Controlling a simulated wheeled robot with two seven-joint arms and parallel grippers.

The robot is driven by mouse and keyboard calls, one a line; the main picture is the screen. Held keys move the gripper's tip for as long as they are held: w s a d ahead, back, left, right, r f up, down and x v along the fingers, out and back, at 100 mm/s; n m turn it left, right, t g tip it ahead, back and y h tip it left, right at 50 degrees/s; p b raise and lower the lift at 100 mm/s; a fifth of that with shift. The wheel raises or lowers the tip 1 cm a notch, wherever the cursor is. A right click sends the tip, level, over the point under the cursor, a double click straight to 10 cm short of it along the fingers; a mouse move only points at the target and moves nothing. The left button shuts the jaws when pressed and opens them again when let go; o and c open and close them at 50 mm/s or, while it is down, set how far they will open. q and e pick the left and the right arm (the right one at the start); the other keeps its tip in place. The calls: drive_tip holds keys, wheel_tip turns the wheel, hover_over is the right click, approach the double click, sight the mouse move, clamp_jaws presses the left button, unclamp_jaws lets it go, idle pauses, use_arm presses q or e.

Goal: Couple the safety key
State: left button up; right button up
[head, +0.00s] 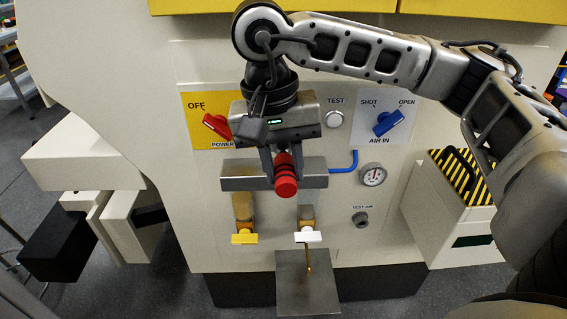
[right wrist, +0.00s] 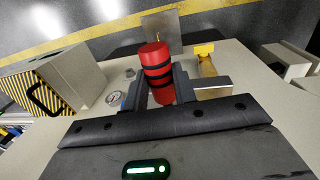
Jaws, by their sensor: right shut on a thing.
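My right gripper (head: 283,158) is shut on a red cylinder with black bands (head: 286,186), held in front of the machine panel. In the right wrist view the red cylinder (right wrist: 155,62) stands out between the two dark fingers (right wrist: 155,95). Which part is the safety key is not marked; the red cylinder is the only thing in my grip. A grey metal bar (head: 240,178) lies behind the cylinder. The TEST AIR port (head: 361,218) is lower right on the panel, apart from the cylinder. My left gripper is not in view.
The panel carries a red POWER knob (head: 217,124), a blue AIR IN knob (head: 387,123), a white TEST button (head: 335,119) and a gauge (head: 373,175). A striped bin (head: 458,215) stands right.

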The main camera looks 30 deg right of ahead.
sight(282, 153)
drive_tip(key=shift+w+d, duration=0.1)
drive_tip(key=shift+w, duration=0.05)
drive_tip(key=shift+w+d, duration=0.4)
drive_tip(key=shift+w, duration=0.25)
drive_tip(key=shift+w+d, duration=0.35)
drive_tip(key=shift+w, duration=0.3)
drive_tip(key=o, duration=1.1)
drive_tip(key=shift+w+d, duration=0.1)
drive_tip(key=shift+b, duration=0.3)
